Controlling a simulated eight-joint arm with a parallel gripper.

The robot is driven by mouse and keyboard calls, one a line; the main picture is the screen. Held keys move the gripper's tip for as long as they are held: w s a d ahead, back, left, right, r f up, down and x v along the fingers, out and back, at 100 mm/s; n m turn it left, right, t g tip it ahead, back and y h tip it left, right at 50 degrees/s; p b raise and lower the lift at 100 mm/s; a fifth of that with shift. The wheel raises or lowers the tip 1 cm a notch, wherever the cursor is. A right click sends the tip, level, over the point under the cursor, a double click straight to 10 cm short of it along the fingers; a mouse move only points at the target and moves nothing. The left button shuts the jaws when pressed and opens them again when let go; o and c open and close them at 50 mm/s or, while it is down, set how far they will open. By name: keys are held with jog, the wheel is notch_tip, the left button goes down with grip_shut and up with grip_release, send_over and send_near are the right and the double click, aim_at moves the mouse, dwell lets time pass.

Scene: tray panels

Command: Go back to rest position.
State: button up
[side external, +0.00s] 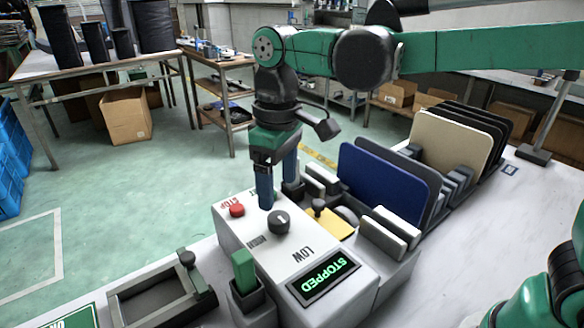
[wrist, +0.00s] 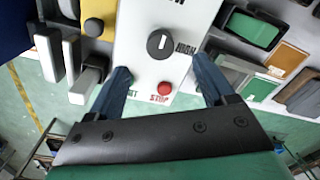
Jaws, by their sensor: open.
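My gripper (side external: 277,185) hangs pointing down over the white control box (side external: 318,236), near its far end. Its two blue fingers are spread apart with nothing between them. In the wrist view my gripper (wrist: 165,92) also shows open, its fingers on either side of the box face. The box carries a black knob (side external: 278,221), a red stop button (side external: 237,210) and a display (side external: 323,277) reading "STOPPED". The knob (wrist: 160,43) and red button (wrist: 164,88) show clearly in the wrist view. One finger hides part of the box top.
Blue (side external: 382,183) and beige (side external: 447,143) panels stand in slots at right. A green block (side external: 244,270) sits in a holder beside the box. A dark open tray (side external: 160,300) lies at front left. Open air surrounds my gripper above the box.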

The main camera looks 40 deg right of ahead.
jog(key=s+d+f+m+t, duration=0.1)
jog(key=s+d+m+t, duration=0.1)
jog(key=d, duration=0.2)
jog(key=s+d+f+m+t, duration=0.1)
jog(key=s+d+t, duration=0.1)
jog(key=d, duration=0.2)
jog(key=s+d+f+m+t, duration=0.1)
jog(key=s+d+m+t, duration=0.1)
jog(key=d+t, duration=0.1)
jog(key=shift+s+d+m, duration=0.1)
jog(key=shift+d+m, duration=0.2)
jog(key=shift+d, duration=0.1)
dwell(0.3)
